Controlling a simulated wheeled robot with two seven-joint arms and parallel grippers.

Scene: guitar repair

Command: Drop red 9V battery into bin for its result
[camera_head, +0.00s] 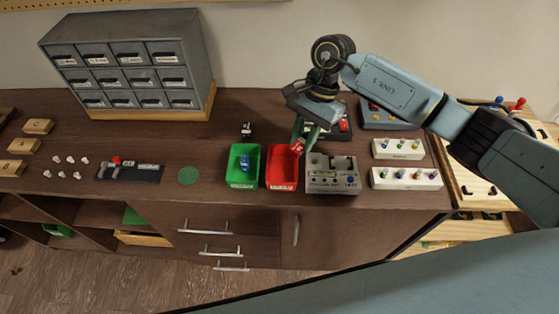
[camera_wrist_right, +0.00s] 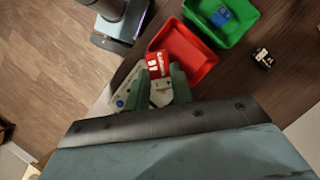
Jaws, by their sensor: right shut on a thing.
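A red 9V battery (camera_head: 297,146) is between the green fingers of my right gripper (camera_head: 305,132), which is shut on it. The battery also shows in the wrist view (camera_wrist_right: 158,64), at the fingertips (camera_wrist_right: 164,84). It is held over the back part of the red bin (camera_head: 282,171), near its right side; I cannot tell the exact height. The red bin appears just beyond the battery in the wrist view (camera_wrist_right: 192,50). A green bin (camera_head: 236,174) stands left of the red one, with a blue battery (camera_head: 244,162) inside. My left gripper is not in view.
A grey tester box (camera_head: 332,173) stands right of the red bin. White trays (camera_head: 398,149) with coloured knobs lie farther right. A small black item (camera_head: 246,129) is behind the green bin. A drawer cabinet (camera_head: 130,62) stands at the back left. A green disc (camera_head: 188,176) lies left.

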